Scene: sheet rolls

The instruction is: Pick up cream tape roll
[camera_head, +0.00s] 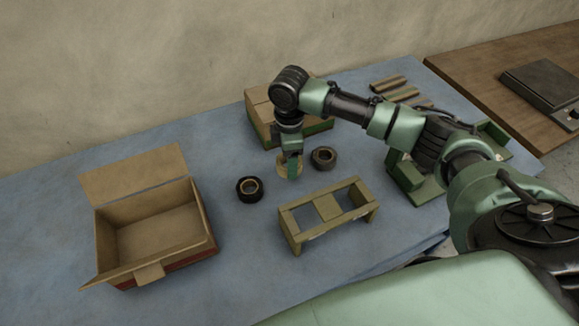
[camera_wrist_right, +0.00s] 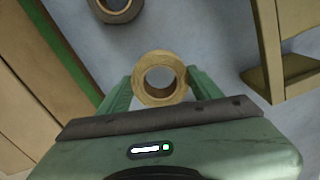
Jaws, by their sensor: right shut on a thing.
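The cream tape roll (camera_wrist_right: 144,90) sits between the two green fingers of my right gripper (camera_wrist_right: 160,92) in the right wrist view. The fingers touch it on both sides, and its round hole faces the camera. In the head view, the right gripper (camera_head: 290,168) points down beside the green-edged box, and the cream tape roll (camera_head: 283,170) shows partly behind its fingers. I cannot tell whether the roll is clear of the table. My left gripper is not in view.
A black tape roll (camera_head: 250,189) and a grey tape roll (camera_head: 323,157) lie close by on the blue table (camera_head: 215,150). An open cardboard box (camera_head: 205,215) stands left. A wooden frame (camera_head: 292,232) stands in front, a closed box (camera_head: 262,122) behind.

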